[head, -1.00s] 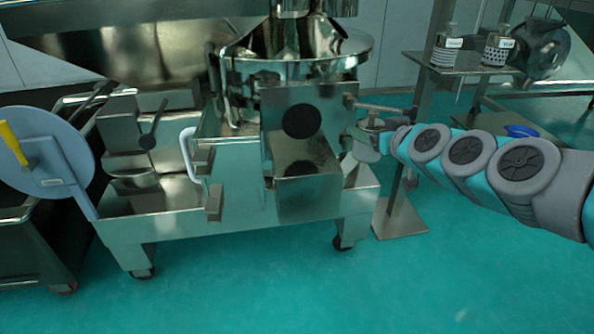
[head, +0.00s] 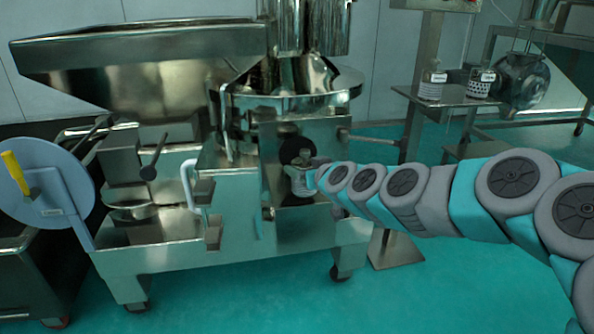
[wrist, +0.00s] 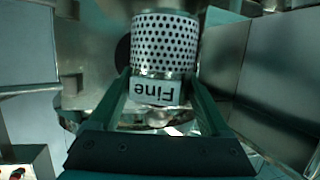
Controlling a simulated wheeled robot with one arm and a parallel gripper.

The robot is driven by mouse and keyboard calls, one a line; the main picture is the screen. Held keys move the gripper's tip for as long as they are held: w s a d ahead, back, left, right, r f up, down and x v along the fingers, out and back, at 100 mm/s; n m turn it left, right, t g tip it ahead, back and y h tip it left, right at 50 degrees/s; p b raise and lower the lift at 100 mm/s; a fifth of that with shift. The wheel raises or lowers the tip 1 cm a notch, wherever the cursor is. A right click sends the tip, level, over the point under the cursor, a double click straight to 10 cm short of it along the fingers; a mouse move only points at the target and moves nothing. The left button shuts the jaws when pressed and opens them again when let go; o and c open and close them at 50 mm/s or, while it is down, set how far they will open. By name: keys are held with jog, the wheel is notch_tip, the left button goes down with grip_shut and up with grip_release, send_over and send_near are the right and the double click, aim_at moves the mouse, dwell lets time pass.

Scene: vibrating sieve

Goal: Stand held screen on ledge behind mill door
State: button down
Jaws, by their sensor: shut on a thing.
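My gripper (wrist: 160,92) is shut on a small metal screen (wrist: 165,45), a perforated cylinder with a white label reading "Fine", upside down in the wrist view. In the head view the held screen (head: 302,183) is in front of the mill's front face, just below the round dark opening (head: 296,148). The mill door (head: 232,195), a metal panel with a white handle (head: 188,185), stands open to the left of the screen. The ledge (head: 305,212) is below the screen, partly hidden by it. I cannot tell whether they touch.
A side shelf (head: 455,98) at the right holds two labelled jar-like pieces, one plain (head: 432,86) and one dotted (head: 482,84). A blue-grey disc (head: 60,190) with a yellow handle is at the left. A metal rod (head: 372,140) sticks out right of the mill. The floor in front is clear.

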aim_at(297, 160)
jog(key=x, duration=0.2)
jog(key=r+x, duration=0.1)
jog(key=x, duration=0.2)
jog(key=shift+w+r, duration=0.1)
jog(key=shift+w, duration=0.05)
jog(key=shift+w+f, duration=0.15)
jog(key=shift+f, duration=1.65)
jog(key=shift+f, duration=0.15)
grip_release()
